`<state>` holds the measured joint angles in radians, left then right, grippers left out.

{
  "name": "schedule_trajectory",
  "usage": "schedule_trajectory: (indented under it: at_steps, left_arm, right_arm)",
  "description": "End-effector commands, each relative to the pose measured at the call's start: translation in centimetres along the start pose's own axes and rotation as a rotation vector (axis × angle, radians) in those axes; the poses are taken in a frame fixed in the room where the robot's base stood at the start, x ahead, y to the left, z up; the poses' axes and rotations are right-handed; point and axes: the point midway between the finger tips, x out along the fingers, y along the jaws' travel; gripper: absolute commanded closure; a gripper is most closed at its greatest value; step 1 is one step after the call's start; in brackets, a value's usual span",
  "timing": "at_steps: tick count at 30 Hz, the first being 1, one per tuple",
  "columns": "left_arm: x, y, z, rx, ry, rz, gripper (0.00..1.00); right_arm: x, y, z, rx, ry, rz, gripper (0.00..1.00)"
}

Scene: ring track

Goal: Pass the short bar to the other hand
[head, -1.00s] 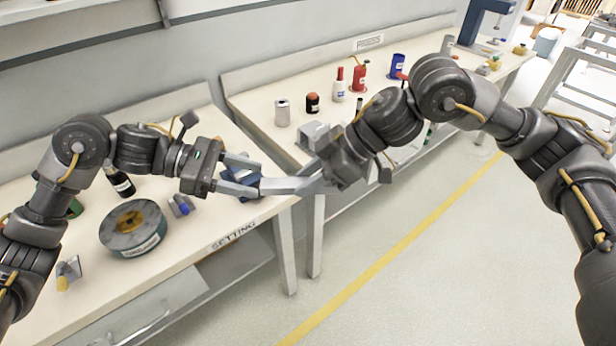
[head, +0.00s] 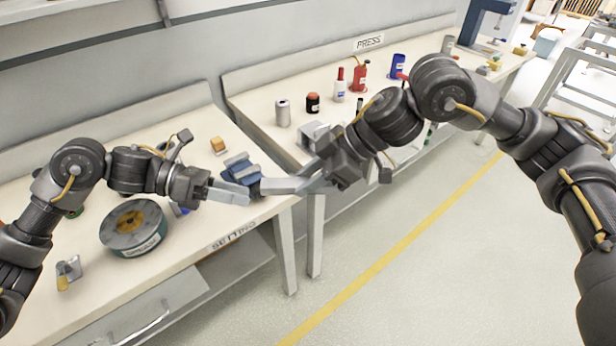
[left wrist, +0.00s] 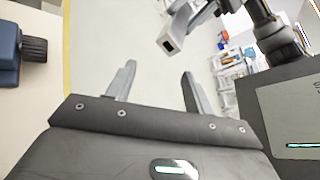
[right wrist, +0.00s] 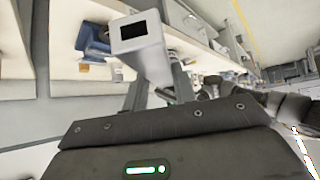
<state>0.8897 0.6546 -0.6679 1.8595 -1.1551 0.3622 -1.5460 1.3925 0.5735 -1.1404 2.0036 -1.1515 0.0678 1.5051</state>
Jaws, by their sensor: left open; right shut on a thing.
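The short bar (head: 282,186) is a light grey square tube. My right gripper (head: 320,180) is shut on it, and the bar sticks out to the left toward my left gripper. In the right wrist view the bar (right wrist: 146,50) shows a dark hollow end and stands between the fingers. My left gripper (head: 246,196) is open and empty, its tips close to the bar's free end. In the left wrist view the bar's hollow end (left wrist: 170,44) lies beyond the open fingers (left wrist: 158,80), not between them.
The PRESS bench (head: 262,112) holds a can (head: 283,112) and bottles. Open floor (head: 440,270) lies at right.

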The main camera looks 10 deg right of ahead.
Motion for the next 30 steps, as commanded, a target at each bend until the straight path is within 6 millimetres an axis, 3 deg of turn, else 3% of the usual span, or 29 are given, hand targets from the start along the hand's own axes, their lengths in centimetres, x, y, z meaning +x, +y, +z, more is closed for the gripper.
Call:
schedule_trajectory:
  at_steps: [1, 6, 12, 16, 18, 21, 26, 30]
  left_arm:
    - [2.2, 0.1, -1.6, -0.167, -0.003, -0.017, 0.48]
    - [8.8, -0.5, -5.9, -0.82, -0.025, -0.065, 0.48]
    - [15.4, -2.4, -10.3, -1.568, -0.04, -0.14, 0.48]
    - [18.9, -2.2, -12.6, -2.038, -0.089, -0.206, 0.48]
    - [20.5, 0.0, -13.9, -2.301, -0.184, -0.253, 0.48]
    - [20.9, 4.3, -15.5, -2.477, -0.34, -0.289, 0.48]
    - [20.2, 10.9, -19.5, -2.621, -0.595, -0.291, 0.48]
    - [18.8, 16.3, -25.2, -2.711, -0.837, -0.245, 0.48]
  right_arm:
    - [0.0, 0.0, 0.0, 0.0, 0.001, 0.0, 0.98]
    - [0.0, 0.0, 0.0, 0.0, 0.001, 0.0, 0.98]
    - [0.0, 0.0, 0.0, 0.0, 0.001, 0.0, 0.98]
    - [0.0, 0.0, 0.0, 0.0, 0.001, 0.0, 0.98]
    - [0.0, 0.0, 0.0, 0.0, 0.001, 0.0, 0.98]
    - [0.0, 0.0, -0.1, 0.0, 0.001, 0.0, 0.98]
    - [0.0, 0.0, 0.0, 0.0, 0.001, 0.0, 0.98]
    - [0.0, 0.0, 0.0, 0.0, 0.001, 0.0, 0.98]
